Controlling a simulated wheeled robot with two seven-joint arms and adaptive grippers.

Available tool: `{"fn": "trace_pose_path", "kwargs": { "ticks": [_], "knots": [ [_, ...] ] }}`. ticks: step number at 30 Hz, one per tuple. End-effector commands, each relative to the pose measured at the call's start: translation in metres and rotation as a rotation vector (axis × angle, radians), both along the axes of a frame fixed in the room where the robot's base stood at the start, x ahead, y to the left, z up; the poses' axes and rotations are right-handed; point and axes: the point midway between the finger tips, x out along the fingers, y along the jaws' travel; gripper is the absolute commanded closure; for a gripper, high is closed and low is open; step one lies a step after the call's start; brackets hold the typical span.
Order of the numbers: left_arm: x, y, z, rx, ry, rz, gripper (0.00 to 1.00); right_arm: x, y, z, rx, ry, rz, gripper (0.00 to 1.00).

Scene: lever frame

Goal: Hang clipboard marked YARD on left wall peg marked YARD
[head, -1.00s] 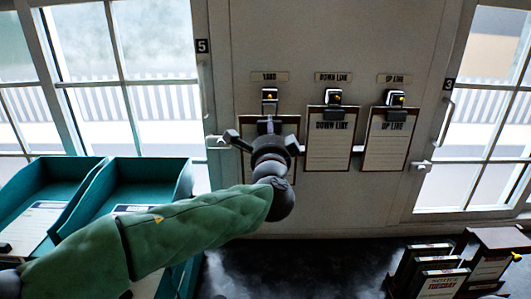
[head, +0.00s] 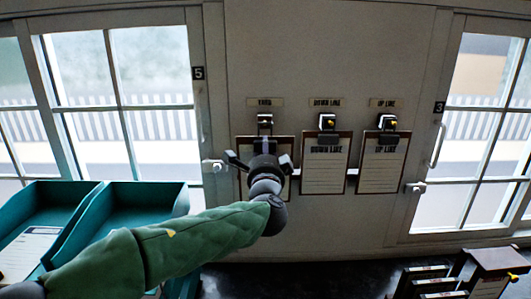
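The YARD clipboard (head: 284,188), white with a brown edge, is upright in front of the wall, just below the left peg (head: 265,121). The YARD label (head: 265,103) is above that peg. The clipboard's top edge sits slightly lower than those of the two clipboards beside it. My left gripper (head: 262,158) is in front of its upper middle and appears shut on it, though the fingertips are hidden. The gripper also covers the clipboard's markings, and I cannot tell whether the peg enters its clip. My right gripper is not in view.
The DOWN LINE clipboard (head: 324,172) and UP LINE clipboard (head: 380,170) hang on their pegs to the right. Teal trays (head: 130,205) stand at left, one with a paper in it. A dark rack (head: 490,265) stands at lower right. Windows flank the wall panel.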

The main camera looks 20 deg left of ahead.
Motion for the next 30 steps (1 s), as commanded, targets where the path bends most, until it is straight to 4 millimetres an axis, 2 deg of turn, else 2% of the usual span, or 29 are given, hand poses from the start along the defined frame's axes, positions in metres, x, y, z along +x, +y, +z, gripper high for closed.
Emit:
{"fn": "trace_pose_path", "kwargs": {
  "ticks": [30],
  "knots": [
    [0.042,0.012,-0.001,0.0,0.0,0.0,0.84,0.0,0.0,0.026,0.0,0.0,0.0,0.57]
  ]
}}
